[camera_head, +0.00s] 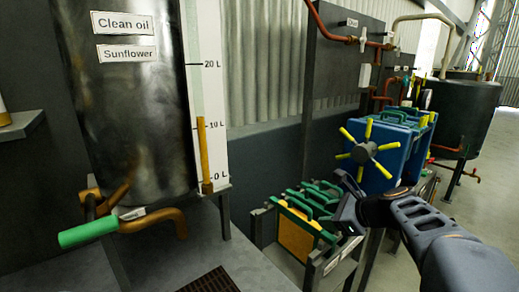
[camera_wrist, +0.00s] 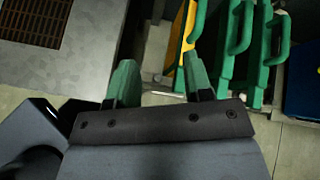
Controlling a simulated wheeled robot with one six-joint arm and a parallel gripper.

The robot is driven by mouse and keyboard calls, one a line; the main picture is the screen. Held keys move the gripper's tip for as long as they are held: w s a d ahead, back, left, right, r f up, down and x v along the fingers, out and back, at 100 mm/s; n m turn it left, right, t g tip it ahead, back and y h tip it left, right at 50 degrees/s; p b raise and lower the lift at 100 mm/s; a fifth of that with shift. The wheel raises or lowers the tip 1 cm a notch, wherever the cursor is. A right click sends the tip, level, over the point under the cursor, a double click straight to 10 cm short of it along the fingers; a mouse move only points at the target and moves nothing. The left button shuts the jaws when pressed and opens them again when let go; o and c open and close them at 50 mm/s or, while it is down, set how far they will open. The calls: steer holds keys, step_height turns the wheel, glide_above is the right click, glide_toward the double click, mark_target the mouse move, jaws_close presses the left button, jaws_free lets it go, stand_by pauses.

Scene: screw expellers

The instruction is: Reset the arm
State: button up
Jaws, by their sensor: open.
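My gripper shows in the wrist view (camera_wrist: 160,85) with its two green-tipped fingers apart and nothing between them. Pale floor shows in the gap between the fingers. In the head view my arm reaches in from the lower right, and my gripper (camera_head: 345,205) is beside the rack of green-handled plates (camera_head: 310,210). The same plates (camera_wrist: 235,50) stand just past the right finger in the wrist view. I cannot tell whether the finger touches them.
A steel clean oil tank (camera_head: 130,120) with a green-handled tap (camera_head: 80,234) stands at left. A blue press (camera_head: 385,150) with a yellow-spoked handwheel (camera_head: 363,153) stands behind my gripper. A dark tank (camera_head: 465,115) is farther back. Open floor (camera_head: 490,190) lies at right.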

steer(key=s+a+r+n+g+h+p, duration=0.2)
steer(key=s+r+n+p, duration=0.3)
steer(key=s+n+p, duration=0.3)
steer(key=s+a+r+n+g+h+p, duration=0.2)
steer(key=s+r+n+h+p, duration=0.3)
steer(key=n, duration=1)
steer(key=s+p, duration=0.3)
steer(key=p, duration=0.2)
steer(key=shift+s+a+n+g, duration=0.15)
steer(key=shift+a+n+g, duration=0.05)
steer(key=shift+n+g, duration=0.2)
